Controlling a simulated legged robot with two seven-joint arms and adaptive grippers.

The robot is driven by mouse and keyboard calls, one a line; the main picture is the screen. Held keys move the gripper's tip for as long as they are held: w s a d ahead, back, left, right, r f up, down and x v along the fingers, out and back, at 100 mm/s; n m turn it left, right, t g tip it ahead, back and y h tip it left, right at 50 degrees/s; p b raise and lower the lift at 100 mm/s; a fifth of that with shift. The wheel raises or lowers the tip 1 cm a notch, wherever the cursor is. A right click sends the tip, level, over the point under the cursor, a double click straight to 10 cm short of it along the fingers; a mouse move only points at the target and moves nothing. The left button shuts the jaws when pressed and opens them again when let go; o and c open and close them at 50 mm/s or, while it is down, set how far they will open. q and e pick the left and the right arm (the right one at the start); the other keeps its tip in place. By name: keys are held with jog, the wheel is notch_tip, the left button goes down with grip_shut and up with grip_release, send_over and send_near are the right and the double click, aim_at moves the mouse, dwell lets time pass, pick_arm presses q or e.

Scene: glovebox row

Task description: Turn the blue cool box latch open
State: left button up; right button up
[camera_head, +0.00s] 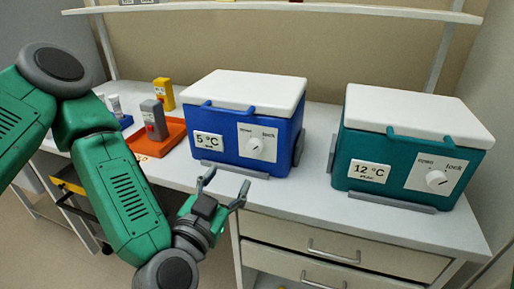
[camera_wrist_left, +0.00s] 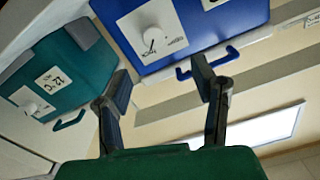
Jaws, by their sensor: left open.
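The blue cool box (camera_head: 222,155), with a white lid and a "5 °C" label, stands on the bench, its lid down. Its latch (camera_head: 255,147) is a round white knob on a white plate marked open at left and lock at right. In the left wrist view the latch (camera_wrist_left: 152,37) shows beyond the fingers. My left gripper (camera_head: 225,182) is open and empty, in front of the blue box and below the latch, apart from it. It also shows in the left wrist view (camera_wrist_left: 162,85). My right gripper is out of view.
A teal cool box (camera_head: 358,145) labelled "12 °C" stands to the right with a similar latch. An orange tray (camera_head: 177,133) with a grey item (camera_head: 153,120) lies left, a yellow item (camera_head: 163,94) behind. Drawers (camera_head: 320,245) are under the bench.

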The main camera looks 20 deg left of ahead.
pick_arm(q)
send_near(256, 148)
jog(key=w+a, duration=0.2)
jog(key=w, duration=0.1)
jog(key=w+d, duration=0.1)
jog(key=w, duration=0.1)
jog(key=w+d, duration=0.1)
jog(key=w, duration=0.1)
jog(key=w+d, duration=0.1)
jog(key=shift+w+d, duration=0.15)
jog(key=shift+w, duration=0.55)
jog(key=a, duration=0.1)
jog(key=w, duration=0.1)
jog(key=a, duration=0.1)
jog(key=shift+w+a+f, duration=0.25)
jog(key=shift+a+f, duration=0.05)
jog(key=shift+a, duration=0.1)
jog(key=shift+w+a, duration=0.1)
jog(key=shift+a, duration=0.05)
jog(key=shift+s+d+r, duration=0.1)
jog(key=shift+d, duration=0.35)
jog(key=shift+s+d+r, duration=0.1)
jog(key=shift+d, duration=0.35)
jog(key=c, duration=1.1)
jog(key=shift+d, duration=0.25)
jog(key=shift+c, duration=0.2)
jog(key=shift+a, duration=0.1)
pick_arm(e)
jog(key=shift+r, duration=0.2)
